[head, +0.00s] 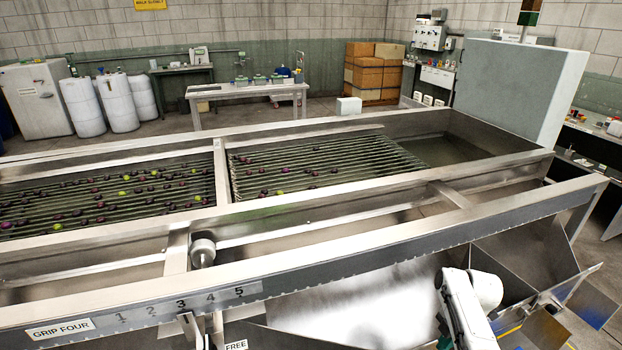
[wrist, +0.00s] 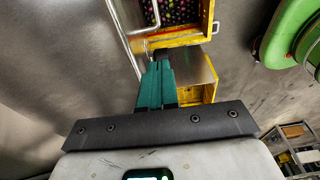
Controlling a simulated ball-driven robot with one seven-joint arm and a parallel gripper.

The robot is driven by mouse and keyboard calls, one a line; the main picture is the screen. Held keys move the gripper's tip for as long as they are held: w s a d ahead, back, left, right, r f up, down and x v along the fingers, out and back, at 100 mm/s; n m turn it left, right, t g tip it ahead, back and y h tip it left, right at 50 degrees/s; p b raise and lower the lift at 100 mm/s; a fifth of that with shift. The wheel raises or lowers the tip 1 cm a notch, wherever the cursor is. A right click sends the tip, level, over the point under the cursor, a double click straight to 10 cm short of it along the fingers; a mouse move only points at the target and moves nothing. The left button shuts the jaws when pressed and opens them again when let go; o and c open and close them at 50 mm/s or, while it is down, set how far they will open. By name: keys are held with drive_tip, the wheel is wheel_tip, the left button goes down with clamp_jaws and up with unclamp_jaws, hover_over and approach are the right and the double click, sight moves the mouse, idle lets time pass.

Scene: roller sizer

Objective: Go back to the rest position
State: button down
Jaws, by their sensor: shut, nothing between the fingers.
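My gripper (wrist: 157,72) shows in the wrist view, its two teal fingers closed together with nothing between them. It points toward a yellow-edged metal chute or bin (wrist: 197,75), and I cannot tell how far off that is. In the head view my white arm (head: 466,305) is at the lower right, in front of the sizer's metal trays. The gripper itself is hidden or out of frame there.
The roller sizer (head: 310,165) fills the head view, with small dark and green fruit on its rollers. A steel rail (head: 330,255) with numbers runs along the front. In the wrist view, a yellow crate (wrist: 180,40) holds dark fruit, and a green rounded thing (wrist: 287,35) is at upper right.

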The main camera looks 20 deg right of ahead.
drive_tip(key=s+a+f+m+h, duration=0.1)
drive_tip(key=s+a+f+m, duration=0.1)
drive_tip(key=s+a+m, duration=0.95)
drive_tip(key=s+a+r+m, duration=0.4)
drive_tip(key=s+r, duration=0.1)
drive_tip(key=s, duration=0.3)
drive_tip(key=s+a+r+m+t+h, duration=0.1)
drive_tip(key=s+a+r+m, duration=0.2)
drive_tip(key=s, duration=0.6)
wheel_tip(320, 180, up, 3)
drive_tip(key=shift+a+f+m, duration=0.15)
drive_tip(key=shift+a+m, duration=0.2)
